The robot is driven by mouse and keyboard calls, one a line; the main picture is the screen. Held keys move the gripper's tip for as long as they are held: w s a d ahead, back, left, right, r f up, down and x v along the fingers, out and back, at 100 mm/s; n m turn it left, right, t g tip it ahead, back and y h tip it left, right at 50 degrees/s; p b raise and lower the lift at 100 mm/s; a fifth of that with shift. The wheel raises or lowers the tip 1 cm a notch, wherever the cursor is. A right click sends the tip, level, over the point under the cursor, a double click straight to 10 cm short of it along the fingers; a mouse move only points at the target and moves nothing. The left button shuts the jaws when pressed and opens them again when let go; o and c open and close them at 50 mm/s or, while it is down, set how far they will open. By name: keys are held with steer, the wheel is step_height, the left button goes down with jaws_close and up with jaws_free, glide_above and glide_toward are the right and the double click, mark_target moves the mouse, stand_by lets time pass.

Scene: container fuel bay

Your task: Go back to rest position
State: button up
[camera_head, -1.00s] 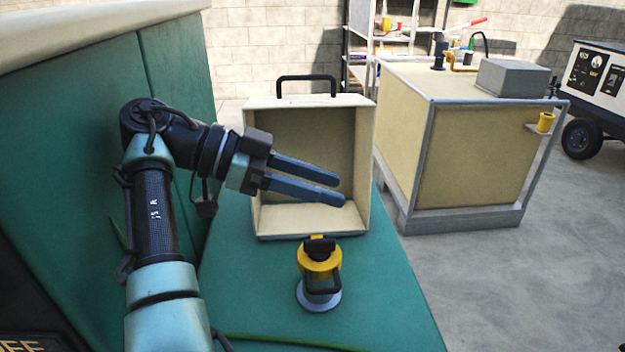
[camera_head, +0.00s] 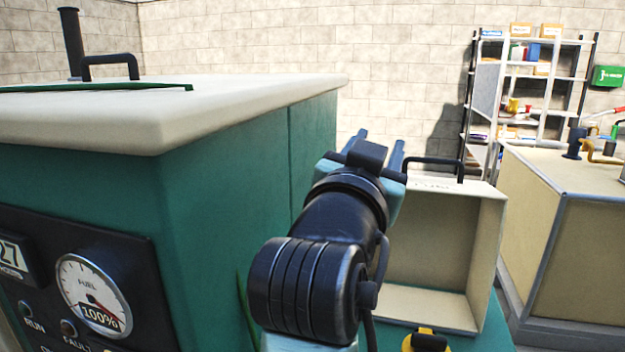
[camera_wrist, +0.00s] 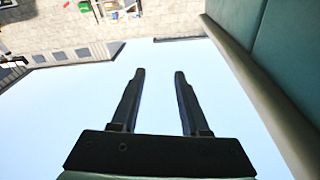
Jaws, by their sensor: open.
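My gripper (camera_head: 377,142) is raised in the middle of the head view, its two fingers apart and pointing up and away from the camera. In the wrist view my gripper (camera_wrist: 160,80) is open, with nothing between the fingers and bright sky behind them. It stands just left of the open beige box (camera_head: 427,300), overlapping its left part in the picture and hiding some of it.
The green cabinet (camera_head: 215,200) with a pale top (camera_head: 180,105) and a fuel gauge (camera_head: 93,295) stands close on the left. A yellow-and-black fitting (camera_head: 427,341) shows at the bottom edge. A beige tank (camera_head: 585,255) and a shelf (camera_head: 535,90) stand at right.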

steer(key=s+a+r+n+t+y+p, duration=0.1)
steer(key=s+a+r+n+t+y, duration=0.3)
steer(key=s+r, duration=0.4)
steer(key=s+a+r+n+t+y+p, duration=0.1)
steer(key=s+a+r+n+t+y, duration=0.35)
steer(key=s, duration=0.65)
step_height(320, 180, up, 24)
steer(key=m+h+p, duration=0.1)
steer(key=m+p, duration=0.1)
steer(key=p, duration=2)
steer(key=shift+w+d+t, duration=0.25)
steer(key=shift+w+t, duration=0.1)
steer(key=shift+h, duration=0.25)
